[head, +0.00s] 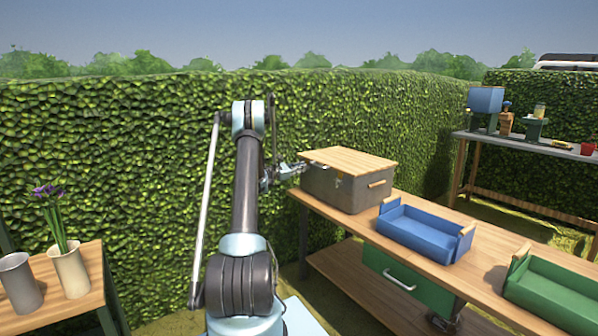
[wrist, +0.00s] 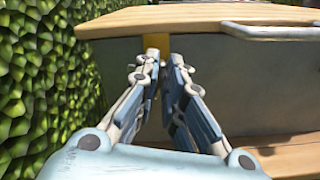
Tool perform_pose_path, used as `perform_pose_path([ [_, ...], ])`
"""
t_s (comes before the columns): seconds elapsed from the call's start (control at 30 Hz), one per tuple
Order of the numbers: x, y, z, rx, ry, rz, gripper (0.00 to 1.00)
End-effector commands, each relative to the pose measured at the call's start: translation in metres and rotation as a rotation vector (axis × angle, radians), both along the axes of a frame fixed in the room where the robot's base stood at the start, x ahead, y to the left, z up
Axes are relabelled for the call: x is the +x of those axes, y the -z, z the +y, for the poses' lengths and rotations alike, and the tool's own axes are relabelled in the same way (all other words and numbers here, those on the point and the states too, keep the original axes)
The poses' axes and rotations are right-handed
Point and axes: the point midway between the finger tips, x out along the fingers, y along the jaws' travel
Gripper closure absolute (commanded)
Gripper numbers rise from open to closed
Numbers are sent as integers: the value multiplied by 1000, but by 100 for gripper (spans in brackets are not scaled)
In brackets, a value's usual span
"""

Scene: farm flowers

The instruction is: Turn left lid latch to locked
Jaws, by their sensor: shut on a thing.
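A grey box (head: 335,188) with a wooden lid (head: 348,160) stands at the far left end of the long wooden bench. The lid is down on the box. In the wrist view the lid (wrist: 200,17) spans the top, with a yellow latch (wrist: 155,42) just under its edge. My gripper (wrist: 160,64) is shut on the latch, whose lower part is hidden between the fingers. In the head view my gripper (head: 294,168) is at the box's left side, and the latch cannot be made out there.
A blue tray (head: 425,236) and a green tray (head: 550,295) stand along the bench. A hedge (wrist: 45,90) is close on the left. A flower vase (head: 70,272) is far left.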

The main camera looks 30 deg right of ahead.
Motion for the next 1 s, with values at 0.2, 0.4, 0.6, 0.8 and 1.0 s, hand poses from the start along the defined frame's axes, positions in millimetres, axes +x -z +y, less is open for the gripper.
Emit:
perform_pose_path([
  [0.2, -1, 0, -1, 15, -3, -204, 100],
  [0.4, -3, 2, -1, 31, -3, -394, 100],
  [0.6, -5, 4, -2, 45, -3, -583, 100],
  [0.8, -6, 6, -1, 60, -2, -773, 100],
  [1.0, -8, 8, -2, 75, -1, -955, 100],
])
